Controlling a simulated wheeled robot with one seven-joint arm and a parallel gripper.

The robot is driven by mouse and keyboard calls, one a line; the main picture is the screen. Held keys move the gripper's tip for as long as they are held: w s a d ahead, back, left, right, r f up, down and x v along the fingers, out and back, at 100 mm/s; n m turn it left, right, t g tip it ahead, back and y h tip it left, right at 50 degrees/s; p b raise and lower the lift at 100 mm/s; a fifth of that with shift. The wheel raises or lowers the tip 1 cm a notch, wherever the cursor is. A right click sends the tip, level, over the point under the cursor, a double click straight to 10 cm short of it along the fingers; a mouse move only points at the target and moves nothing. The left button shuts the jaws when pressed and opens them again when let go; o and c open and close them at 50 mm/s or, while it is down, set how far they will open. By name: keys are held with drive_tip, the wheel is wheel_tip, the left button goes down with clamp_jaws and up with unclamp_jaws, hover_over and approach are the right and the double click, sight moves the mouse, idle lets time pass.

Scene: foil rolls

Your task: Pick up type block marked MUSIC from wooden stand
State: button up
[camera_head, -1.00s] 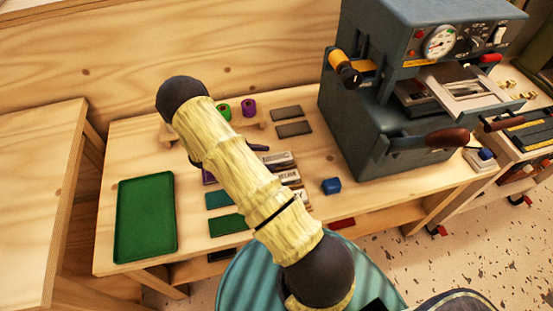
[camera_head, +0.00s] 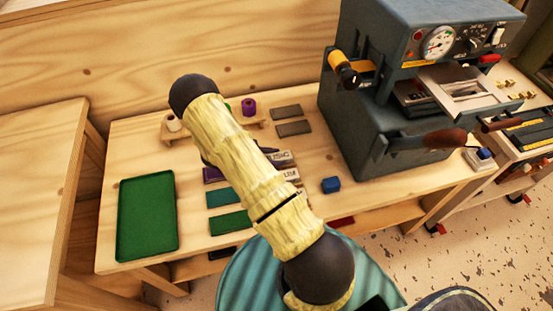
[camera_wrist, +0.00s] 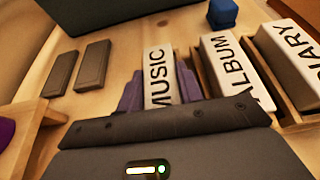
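The white type block marked MUSIC (camera_wrist: 158,77) stands in the middle of the wrist view, with its lettered face showing. My gripper (camera_wrist: 160,92) has its two purple fingers on either side of the block, close to its sides. I cannot tell whether they press on it. The block's lower end is hidden behind the dark gripper body. The wooden stand (camera_wrist: 198,72) shows as a slatted edge right of the block. In the head view the MUSIC block (camera_head: 281,156) is partly hidden by my arm, and my fingers are mostly hidden.
ALBUM (camera_wrist: 232,70) and DIARY (camera_wrist: 292,55) blocks stand to the right of MUSIC. A blue block (camera_head: 331,185) lies right of the stand. Two grey bars (camera_head: 290,120) lie behind it. A large grey press (camera_head: 400,90) rises at right. A green tray (camera_head: 147,217) lies left.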

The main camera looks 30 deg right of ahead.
sight(273, 157)
drive_tip(key=c, duration=0.4)
wheel_tip(273, 157, up, 10)
drive_tip(key=b, duration=0.1)
idle(0.4)
drive_tip(key=shift+r, duration=0.1)
